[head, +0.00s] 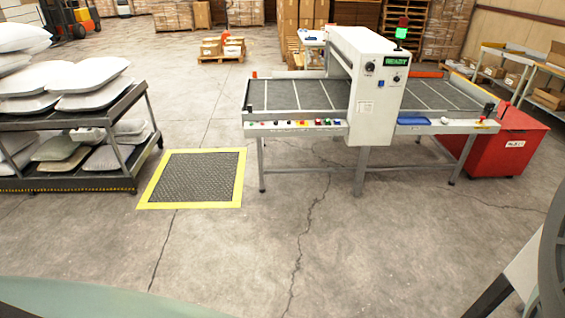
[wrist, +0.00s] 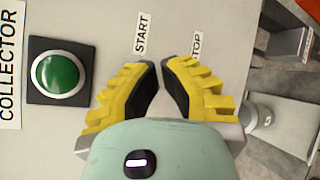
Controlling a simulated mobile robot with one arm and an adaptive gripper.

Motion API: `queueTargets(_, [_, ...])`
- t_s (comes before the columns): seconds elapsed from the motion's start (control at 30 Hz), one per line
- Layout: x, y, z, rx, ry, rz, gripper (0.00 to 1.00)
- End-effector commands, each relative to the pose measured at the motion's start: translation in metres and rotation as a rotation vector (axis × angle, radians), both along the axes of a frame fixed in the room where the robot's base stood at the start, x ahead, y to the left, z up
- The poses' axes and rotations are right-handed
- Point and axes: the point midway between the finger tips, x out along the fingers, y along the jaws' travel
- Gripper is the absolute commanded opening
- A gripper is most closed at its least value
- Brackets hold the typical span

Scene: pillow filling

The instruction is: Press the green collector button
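In the wrist view the green collector button (wrist: 58,73) is a round green cap in a metal ring on a square black plate. It sits on a light grey panel (wrist: 110,25), beside a white COLLECTOR label (wrist: 11,60). My gripper (wrist: 160,73) has yellow ribbed fingers with dark pads. Its fingertips are close together with a narrow gap, and nothing is between them. They are to the right of the button, near the START label (wrist: 142,33). In the head view the panel's small buttons (head: 300,123) line the machine's front edge.
The filling machine (head: 375,85) shows READY and a lit green lamp. A pillow rack (head: 75,135) stands left, with a yellow-edged floor mat (head: 190,180) beside it. A red bin (head: 500,145) is at the right. The floor in front is clear.

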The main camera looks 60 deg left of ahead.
Motion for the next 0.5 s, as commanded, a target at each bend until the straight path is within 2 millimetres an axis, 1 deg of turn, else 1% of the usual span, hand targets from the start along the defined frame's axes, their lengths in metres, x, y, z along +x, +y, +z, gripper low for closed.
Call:
queueTargets(0.1, [-0.0007, -0.0005, 0.0001, 0.000, 0.000, -0.002, 0.00])
queueTargets(0.13, [-0.0006, -0.0005, 0.0002, 0.000, -0.001, -0.002, 0.08])
queueTargets(0.2, [-0.0007, -0.0006, 0.0002, 0.000, -0.001, -0.002, 0.00])
queueTargets(0.5, [-0.0007, -0.0006, 0.0002, 0.000, -0.001, -0.002, 0.00])
